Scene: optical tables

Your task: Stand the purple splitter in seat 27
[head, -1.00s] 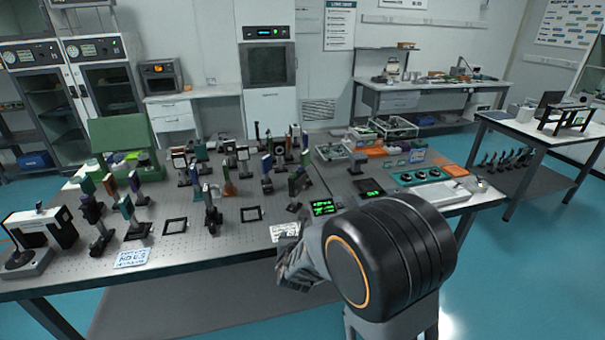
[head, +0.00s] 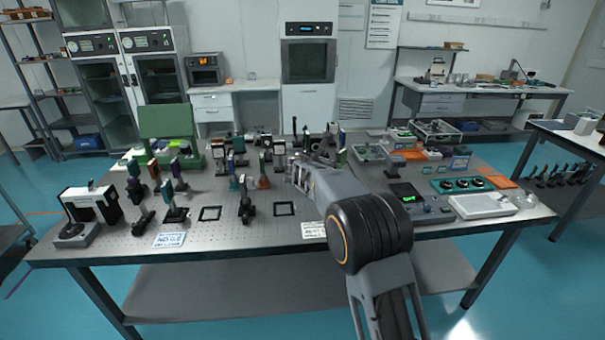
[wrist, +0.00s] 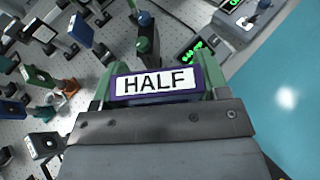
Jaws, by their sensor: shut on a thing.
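In the wrist view, the purple splitter (wrist: 156,84) is a purple-framed plate with a white label reading HALF. It sits between the green fingers of my gripper (wrist: 157,80), which is shut on it. In the head view my gripper (head: 300,172) is over the table's middle; the splitter is not clearly visible there. Two empty black square frames lie on the table, one at left (head: 210,213) and one at right (head: 284,208), just in front of my gripper. No seat number is readable, so I cannot tell which is seat 27.
Several optic mounts stand around, including a dark one (head: 246,203) between the frames. A white machine (head: 90,207) stands at the table's left. The front strip near the paper sign (head: 169,240) is clear.

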